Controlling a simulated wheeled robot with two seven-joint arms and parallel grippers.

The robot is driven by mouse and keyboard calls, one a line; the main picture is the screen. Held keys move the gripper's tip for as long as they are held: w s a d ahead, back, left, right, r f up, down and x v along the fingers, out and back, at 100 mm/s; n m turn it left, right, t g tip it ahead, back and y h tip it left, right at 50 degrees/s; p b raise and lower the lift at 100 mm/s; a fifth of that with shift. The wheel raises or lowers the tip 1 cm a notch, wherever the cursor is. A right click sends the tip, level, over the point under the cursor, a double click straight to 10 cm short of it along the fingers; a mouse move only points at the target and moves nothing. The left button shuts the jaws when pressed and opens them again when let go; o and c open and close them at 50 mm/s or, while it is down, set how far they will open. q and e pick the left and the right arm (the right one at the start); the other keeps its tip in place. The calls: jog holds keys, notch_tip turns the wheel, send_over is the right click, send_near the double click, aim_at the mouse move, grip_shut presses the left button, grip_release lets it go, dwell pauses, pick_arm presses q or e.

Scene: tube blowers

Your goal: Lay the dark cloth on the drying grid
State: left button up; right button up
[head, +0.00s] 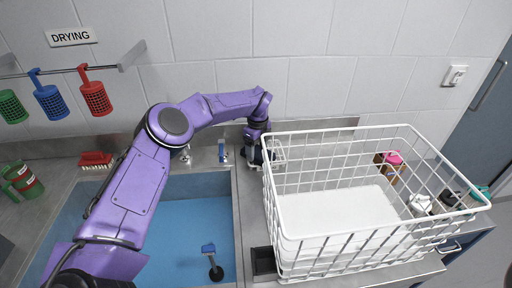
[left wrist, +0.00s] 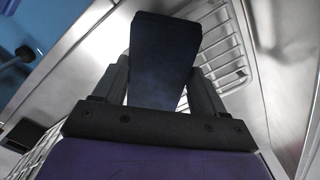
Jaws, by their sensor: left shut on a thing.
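My left gripper (head: 258,158) is at the back of the counter, between the sink and the white wire basket. In the left wrist view my left gripper (left wrist: 163,85) is shut on the dark cloth (left wrist: 163,55), a flat navy piece held between the two fingers. In the head view the cloth cannot be told apart from the dark gripper. The drying grid (left wrist: 218,55), a pale slatted rack, lies just beside and partly behind the cloth in the left wrist view. In the head view only a bit of the grid (head: 279,150) shows behind the basket's corner. My right gripper is out of view.
The large white wire basket (head: 340,236) fills the counter at right, close to my gripper. A red brush (head: 96,158) lies behind the sink.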

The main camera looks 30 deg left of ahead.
aim_at(258, 150)
pick_arm(q)
jog(key=shift+d+f, duration=0.1)
jog(key=shift+f, duration=0.1)
jog(key=o, duration=1)
jog(key=shift+o, duration=0.2)
jog(key=shift+r, duration=0.1)
jog(key=shift+r, duration=0.4)
notch_tip(258, 150, up, 3)
jog(key=shift+w+b, duration=0.1)
jog(key=shift+b, duration=0.6)
notch_tip(258, 150, up, 8)
jog(key=b, duration=0.1)
jog(key=shift+r, duration=0.25)
jog(key=shift+d, duration=0.1)
